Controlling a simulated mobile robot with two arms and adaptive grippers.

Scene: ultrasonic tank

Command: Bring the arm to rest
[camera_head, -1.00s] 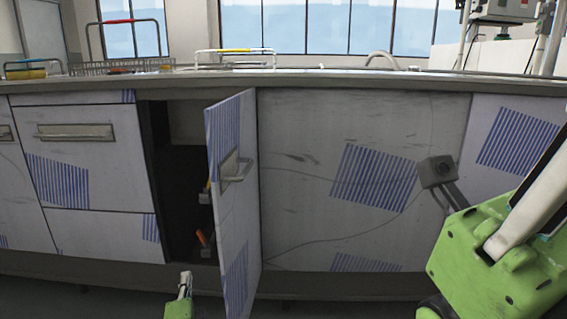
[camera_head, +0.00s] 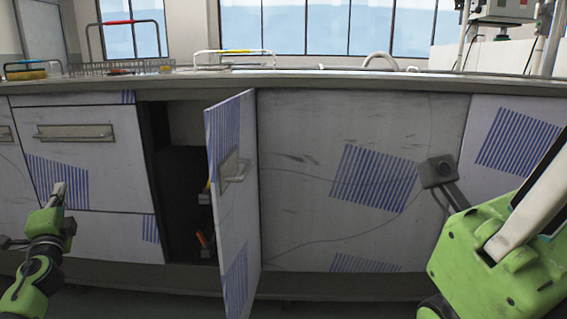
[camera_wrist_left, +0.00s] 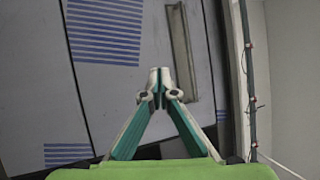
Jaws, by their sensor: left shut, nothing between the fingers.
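My left gripper (camera_head: 59,188) is at the lower left of the head view, in front of the drawer fronts left of the open cupboard. Its fingers point up and are shut with nothing between them. In the left wrist view the closed fingertips (camera_wrist_left: 158,78) are in front of a patterned white panel, with a long handle close beside them in the picture. My right arm (camera_head: 500,255) fills the lower right of the head view. Its gripper is not clearly seen.
The cupboard door (camera_head: 232,200) stands open toward me. Orange-handled items (camera_head: 203,240) show inside the dark cupboard. A drawer handle (camera_head: 75,133) sticks out above my left gripper. The counter edge (camera_head: 330,82) runs across, with wire baskets (camera_head: 120,67) on top.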

